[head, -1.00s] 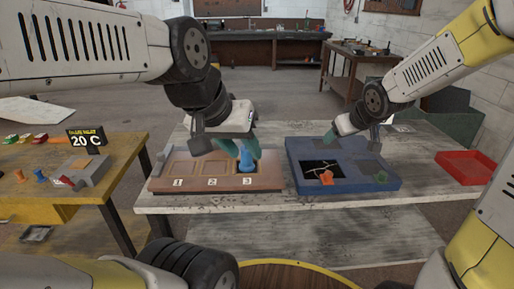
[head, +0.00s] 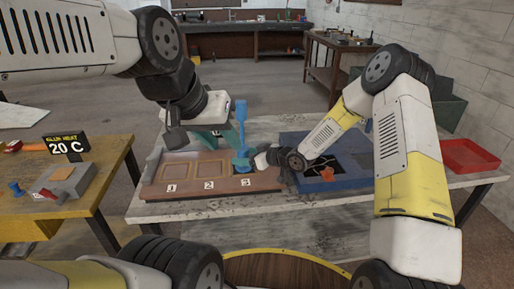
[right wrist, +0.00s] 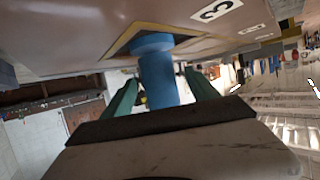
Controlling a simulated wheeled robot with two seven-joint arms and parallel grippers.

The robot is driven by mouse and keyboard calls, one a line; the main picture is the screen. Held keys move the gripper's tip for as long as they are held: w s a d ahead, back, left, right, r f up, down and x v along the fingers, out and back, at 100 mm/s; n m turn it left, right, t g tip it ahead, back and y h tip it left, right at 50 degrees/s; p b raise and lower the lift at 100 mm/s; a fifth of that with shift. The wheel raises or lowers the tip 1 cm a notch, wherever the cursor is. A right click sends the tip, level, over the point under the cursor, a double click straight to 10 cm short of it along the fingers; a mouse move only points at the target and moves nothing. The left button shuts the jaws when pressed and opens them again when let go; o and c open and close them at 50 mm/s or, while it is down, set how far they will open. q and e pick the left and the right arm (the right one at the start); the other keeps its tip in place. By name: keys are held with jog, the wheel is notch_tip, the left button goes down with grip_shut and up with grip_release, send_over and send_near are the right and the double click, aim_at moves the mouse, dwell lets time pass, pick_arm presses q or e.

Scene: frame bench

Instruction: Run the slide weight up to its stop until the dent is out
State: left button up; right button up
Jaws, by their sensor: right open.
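The blue puller (head: 241,128) stands upright at the square opening marked 3 on the brown panel (head: 190,190) in the head view. Its lower part is wider. In the right wrist view its thick blue cylinder (right wrist: 158,80) hangs between my fingers, below a collar at the opening; which part is the slide weight is unclear. My right gripper (right wrist: 160,98) is open, one finger on each side of the cylinder. My left gripper (head: 212,138) is just left of the shaft; its teal fingers are partly hidden, and their gap cannot be made out. No dent can be distinguished.
The blue tray (head: 350,182) with a dark recess and an orange piece (head: 327,174) lies right of the panel, partly behind my right arm. A red tray (head: 470,156) is at the far right.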

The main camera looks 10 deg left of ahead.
jog(key=shift+x, duration=2.3)
grip_shut()
